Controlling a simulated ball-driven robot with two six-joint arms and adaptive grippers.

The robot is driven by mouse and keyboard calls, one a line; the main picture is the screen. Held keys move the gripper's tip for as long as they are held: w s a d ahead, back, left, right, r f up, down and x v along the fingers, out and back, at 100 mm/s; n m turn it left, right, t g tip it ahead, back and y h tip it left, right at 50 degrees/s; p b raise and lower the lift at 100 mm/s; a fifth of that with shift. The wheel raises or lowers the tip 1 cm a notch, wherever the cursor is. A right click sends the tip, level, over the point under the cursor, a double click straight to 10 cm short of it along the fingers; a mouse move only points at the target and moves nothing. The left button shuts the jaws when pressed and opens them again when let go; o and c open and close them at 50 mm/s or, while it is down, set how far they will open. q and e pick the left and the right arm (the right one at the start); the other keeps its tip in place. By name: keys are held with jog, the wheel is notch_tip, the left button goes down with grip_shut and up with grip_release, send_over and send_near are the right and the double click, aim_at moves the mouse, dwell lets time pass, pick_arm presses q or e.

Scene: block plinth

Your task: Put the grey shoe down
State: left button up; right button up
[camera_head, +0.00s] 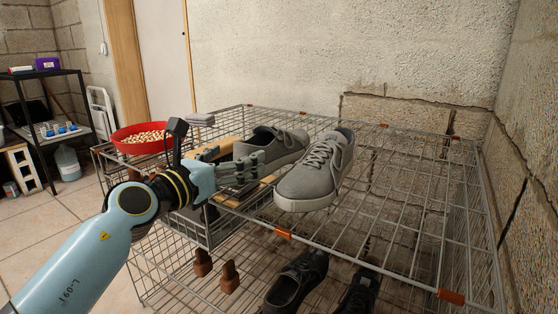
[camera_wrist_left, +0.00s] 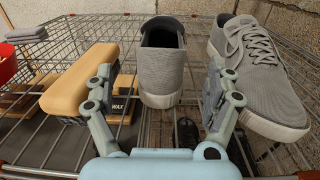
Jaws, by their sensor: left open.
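Two grey shoes rest on the top of a wire cage. The left grey shoe (camera_head: 270,145) points away from me, and its heel (camera_wrist_left: 162,82) faces me in the left wrist view. The right, lighter grey shoe (camera_head: 316,170) stands close beside it; it also shows in the left wrist view (camera_wrist_left: 262,85). My left gripper (camera_head: 258,168) is open. In the left wrist view its fingers (camera_wrist_left: 160,88) stand apart on either side of the left shoe's heel, with the right finger between the two shoes. I cannot tell whether either finger touches. My right gripper is not in view.
A red bowl (camera_head: 142,138) of pale pieces, folded grey cloths (camera_head: 200,120) and a wood-topped brush (camera_wrist_left: 82,80) lie left of the shoes. Dark shoes (camera_head: 297,280) sit lower in the cage. The wire top (camera_head: 410,185) right of the shoes is clear, up to the wall.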

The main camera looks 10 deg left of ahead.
aim_at(259, 140)
pick_arm(q)
jog(key=x, duration=0.2)
jog(key=shift+w+d+f, duration=0.1)
jog(key=shift+w+d, duration=0.05)
jog(key=shift+w, duration=0.1)
jog(key=x, duration=0.1)
jog(key=b+x, duration=0.1)
jog(key=x, duration=0.1)
jog(key=b+x, duration=0.1)
jog(key=x, duration=0.1)
jog(key=shift+d+r, duration=0.1)
jog(key=shift+r, duration=0.25)
jog(key=shift+w+d+r, duration=0.1)
jog(key=shift+w+r, duration=0.05)
jog(key=shift+w, duration=0.15)
jog(key=c, duration=1.6)
jog(key=shift+c, duration=0.6)
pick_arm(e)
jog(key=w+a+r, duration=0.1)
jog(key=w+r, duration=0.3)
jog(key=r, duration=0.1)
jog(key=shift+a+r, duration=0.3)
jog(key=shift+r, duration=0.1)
pick_arm(q)
jog(key=shift+r, duration=0.2)
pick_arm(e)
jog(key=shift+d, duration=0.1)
